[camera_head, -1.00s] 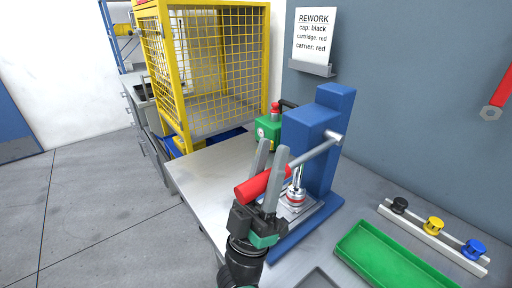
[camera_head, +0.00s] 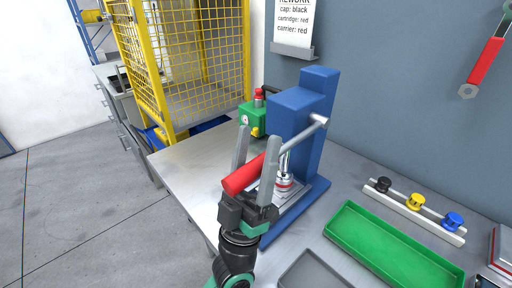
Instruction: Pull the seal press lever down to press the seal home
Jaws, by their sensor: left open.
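The blue seal press (camera_head: 318,100) stands on the workbench. Its lever (camera_head: 305,134) is a grey bar that slopes down toward me from the pivot and ends in a red handle (camera_head: 241,178). Under the press, a small round part with a red band (camera_head: 284,185) sits on the base plate. My left gripper (camera_head: 259,136) points up at the red handle, open, with one grey finger on each side of it. I cannot tell whether the fingers touch the handle. My right gripper is out of view.
A green tray (camera_head: 338,235) and a rack (camera_head: 379,198) with black, yellow and blue caps lie at the right. A green box with a red button (camera_head: 256,114) stands behind the press. A yellow mesh cage (camera_head: 152,70) is at the back left. The bench's left part is clear.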

